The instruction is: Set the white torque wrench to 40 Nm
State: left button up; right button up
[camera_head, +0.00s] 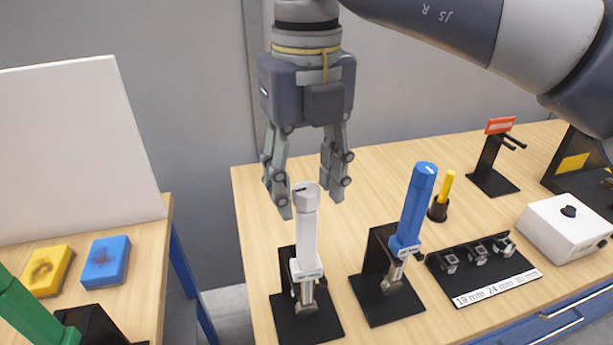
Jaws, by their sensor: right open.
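The white torque wrench (308,235) stands upright in a black stand (308,322) near the left front of the right wooden table. Its round top, with a dark mark, faces up. No setting can be read at this size. My right gripper (308,196) hangs from above, pointing down, just above and around the level of the wrench's top. Its two fingers are spread apart, one to each side of the top in the picture. Nothing is held between them, and whether they touch the wrench cannot be told. My left gripper is not in view.
A blue torque wrench (416,212) stands close on the right in its own stand. A green tool (30,310) and a whiteboard (75,150) are on the left table.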

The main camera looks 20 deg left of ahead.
aim_at(307, 189)
notch_tip(307, 189, up, 12)
dwell(0.6)
dwell(0.4)
